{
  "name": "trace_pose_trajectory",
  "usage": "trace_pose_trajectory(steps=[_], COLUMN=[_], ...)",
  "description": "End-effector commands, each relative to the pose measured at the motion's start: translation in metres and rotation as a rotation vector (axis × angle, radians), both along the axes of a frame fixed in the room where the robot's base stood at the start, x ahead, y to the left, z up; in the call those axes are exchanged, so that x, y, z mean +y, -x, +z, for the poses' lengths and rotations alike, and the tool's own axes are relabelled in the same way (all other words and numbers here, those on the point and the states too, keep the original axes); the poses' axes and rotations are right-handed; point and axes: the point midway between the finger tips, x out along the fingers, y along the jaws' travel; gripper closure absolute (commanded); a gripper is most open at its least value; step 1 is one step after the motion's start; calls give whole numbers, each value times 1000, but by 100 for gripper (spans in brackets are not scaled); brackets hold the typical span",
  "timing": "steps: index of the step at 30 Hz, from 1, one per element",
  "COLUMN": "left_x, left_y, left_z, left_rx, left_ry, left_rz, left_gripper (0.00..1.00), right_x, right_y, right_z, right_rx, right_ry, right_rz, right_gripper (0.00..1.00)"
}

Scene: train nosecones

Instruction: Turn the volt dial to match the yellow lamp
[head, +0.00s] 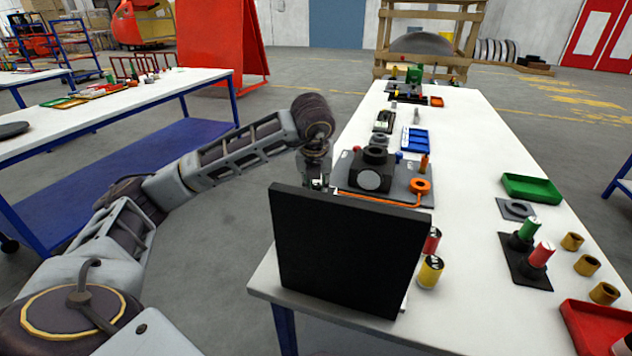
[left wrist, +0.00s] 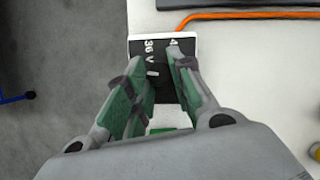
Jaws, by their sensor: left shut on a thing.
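My left gripper (head: 316,180) is at the near left edge of the white table, partly behind a large black panel (head: 350,250). In the left wrist view its two green-padded fingers (left wrist: 160,65) reach over a black plate with a white border (left wrist: 135,45), marked "36 V" and another number starting with 4. The gripper is shut on the volt dial, a dark piece (left wrist: 164,90) between the fingers; its pointer position is unclear. The black panel hides this spot in the head view. I cannot make out a lit yellow lamp. My right gripper is not in view.
A grey board with a black block (head: 372,170) and an orange pipe (head: 380,197) lies just beyond. Red (head: 432,241) and yellow (head: 430,271) cylinders stand right of the panel. Green (head: 531,188) and red (head: 600,328) trays lie farther right.

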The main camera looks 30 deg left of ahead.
Motion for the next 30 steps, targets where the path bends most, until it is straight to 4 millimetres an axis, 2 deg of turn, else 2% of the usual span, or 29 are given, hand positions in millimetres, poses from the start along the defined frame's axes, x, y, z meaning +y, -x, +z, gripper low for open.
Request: trace_pose_trajectory(steps=[10, 26, 27, 30], left_x=[0, 0, 0, 0], left_y=[-2, -3, -3, -2], left_z=[3, 3, 3, 3], left_rx=[-8, -9, -9, -8], left_ry=[1, 1, 1, 1], left_rz=[151, 177, 177, 176], left_gripper=[100, 100, 72, 59], right_x=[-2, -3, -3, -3], right_y=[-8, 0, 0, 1], right_z=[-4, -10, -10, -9], right_rx=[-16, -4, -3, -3], right_ry=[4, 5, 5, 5], right_rz=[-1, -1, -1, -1], right_gripper=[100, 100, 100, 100])
